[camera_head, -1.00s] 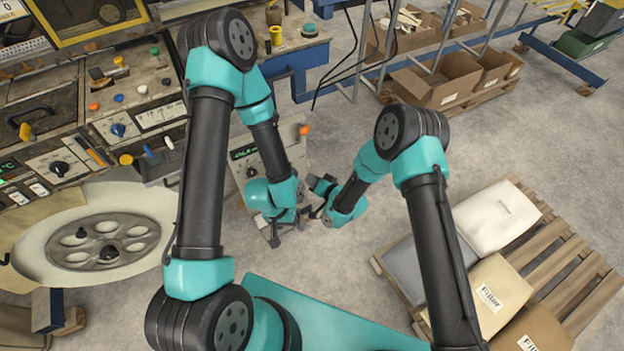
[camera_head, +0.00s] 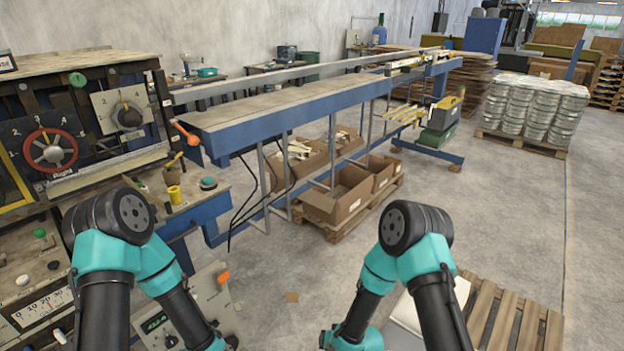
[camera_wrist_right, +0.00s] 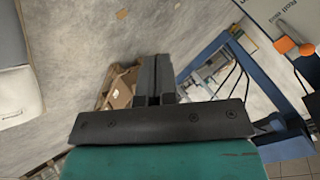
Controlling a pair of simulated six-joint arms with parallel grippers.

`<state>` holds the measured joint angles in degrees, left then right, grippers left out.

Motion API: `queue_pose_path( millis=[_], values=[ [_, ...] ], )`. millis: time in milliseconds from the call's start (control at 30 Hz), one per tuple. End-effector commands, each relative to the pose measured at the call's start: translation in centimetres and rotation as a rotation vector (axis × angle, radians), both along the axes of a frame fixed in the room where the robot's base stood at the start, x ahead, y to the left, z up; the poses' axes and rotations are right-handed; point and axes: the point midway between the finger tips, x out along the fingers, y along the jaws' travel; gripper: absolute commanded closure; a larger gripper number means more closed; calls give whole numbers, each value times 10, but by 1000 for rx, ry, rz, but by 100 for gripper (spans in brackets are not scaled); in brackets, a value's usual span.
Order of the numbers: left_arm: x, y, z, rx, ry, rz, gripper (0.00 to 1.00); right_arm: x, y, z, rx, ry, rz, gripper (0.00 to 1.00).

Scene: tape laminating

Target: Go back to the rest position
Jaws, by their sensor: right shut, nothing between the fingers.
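My right gripper (camera_wrist_right: 154,97) shows in the right wrist view with its two dark fingers together and nothing between them. It hangs above the concrete floor, with a cardboard box beyond its tip. In the head view both my arms reach down in the foreground, and their lower ends run toward the bottom edge. Neither gripper's fingers can be made out there. My left gripper is out of view.
The machine panel with a red dial (camera_head: 50,149) stands at the left. A long blue-framed conveyor (camera_head: 300,105) runs toward the back right. Cardboard boxes (camera_head: 335,205) lie on a pallet beneath it. A wooden pallet (camera_head: 505,315) lies at the lower right.

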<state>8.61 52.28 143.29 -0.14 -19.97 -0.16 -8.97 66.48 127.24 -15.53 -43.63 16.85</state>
Motion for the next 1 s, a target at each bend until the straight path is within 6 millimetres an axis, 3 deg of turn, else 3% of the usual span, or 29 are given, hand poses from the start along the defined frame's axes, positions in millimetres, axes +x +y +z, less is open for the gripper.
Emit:
queue_pose_path(
  millis=[33, 200, 300, 400, 567, 1000],
  values=[
    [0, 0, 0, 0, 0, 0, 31, -12, -31, 1, -38, 48, -25, 100],
    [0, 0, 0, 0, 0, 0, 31, -71, -113, 6, -148, 231, -73, 100],
    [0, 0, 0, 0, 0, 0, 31, -110, -149, 13, -185, 338, -90, 100],
    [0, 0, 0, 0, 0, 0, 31, -142, -172, 19, -201, 421, -98, 100],
    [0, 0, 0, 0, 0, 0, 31, -165, -185, 25, -209, 479, -100, 100],
    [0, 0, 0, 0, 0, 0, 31, -165, -185, 25, -209, 479, -99, 100]
  ],
)
